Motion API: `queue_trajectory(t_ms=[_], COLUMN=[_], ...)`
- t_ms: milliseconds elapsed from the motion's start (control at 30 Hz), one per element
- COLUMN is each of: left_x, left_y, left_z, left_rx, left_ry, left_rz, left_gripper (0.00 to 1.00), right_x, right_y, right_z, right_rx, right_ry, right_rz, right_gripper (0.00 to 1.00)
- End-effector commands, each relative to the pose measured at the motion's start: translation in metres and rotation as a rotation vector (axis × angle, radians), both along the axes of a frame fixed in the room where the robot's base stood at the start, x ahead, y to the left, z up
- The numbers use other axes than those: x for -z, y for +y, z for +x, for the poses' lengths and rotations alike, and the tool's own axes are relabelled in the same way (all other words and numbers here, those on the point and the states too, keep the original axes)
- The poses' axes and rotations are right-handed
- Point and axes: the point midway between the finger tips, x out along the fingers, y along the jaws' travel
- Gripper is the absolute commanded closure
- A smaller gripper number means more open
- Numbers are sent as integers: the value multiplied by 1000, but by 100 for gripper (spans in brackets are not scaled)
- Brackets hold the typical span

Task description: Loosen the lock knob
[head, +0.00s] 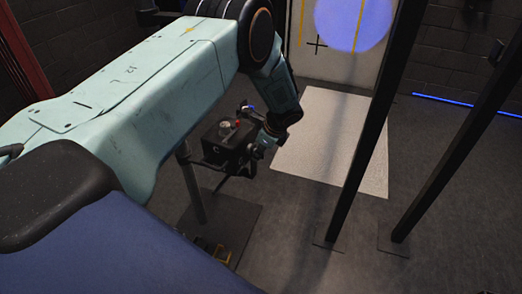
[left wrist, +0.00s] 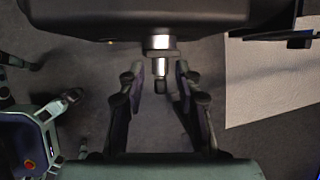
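A black box (head: 222,152) stands on a post in the head view, with a grey round knob (head: 225,127) and a red button (head: 238,122) on top. In the left wrist view, the box's dark edge (left wrist: 140,15) spans the top. A silver cylinder with a dark end, apparently the lock knob (left wrist: 160,43), sticks out from it. My left gripper (left wrist: 160,72) is open, one finger on each side of the knob's dark end, with gaps visible. In the head view my left gripper is at the box's right side, its fingers mostly hidden. My right gripper is not in view.
The box's post (head: 192,185) rises from a dark floor plate (head: 245,222). Two dark uprights (head: 370,130) stand to the right. A pale floor mat (head: 325,150) lies behind, before a panel with a blue disc (head: 352,22). Bare floor lies between.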

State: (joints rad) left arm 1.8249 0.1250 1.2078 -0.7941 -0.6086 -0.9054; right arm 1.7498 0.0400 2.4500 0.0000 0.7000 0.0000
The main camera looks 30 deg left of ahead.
Motion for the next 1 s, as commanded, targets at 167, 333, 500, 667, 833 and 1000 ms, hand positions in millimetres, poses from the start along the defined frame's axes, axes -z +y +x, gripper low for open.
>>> queue_trajectory(t_ms=[167,333,500,667,833,1000], left_x=[0,0,0,-1,-2,-2], left_y=[0,0,0,0,2,3], left_z=[0,0,0,0,0,-1], left_rx=[0,0,0,0,-1,-2], left_ry=[0,0,0,-1,-32,-93], left_rz=[0,0,0,1,13,22], left_gripper=[80,94,100,100,100,100], right_x=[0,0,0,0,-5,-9], right_y=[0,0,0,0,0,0], right_z=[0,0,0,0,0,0], right_rx=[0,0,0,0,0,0], right_ry=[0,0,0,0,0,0], right_rz=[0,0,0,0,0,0], right_gripper=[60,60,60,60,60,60])
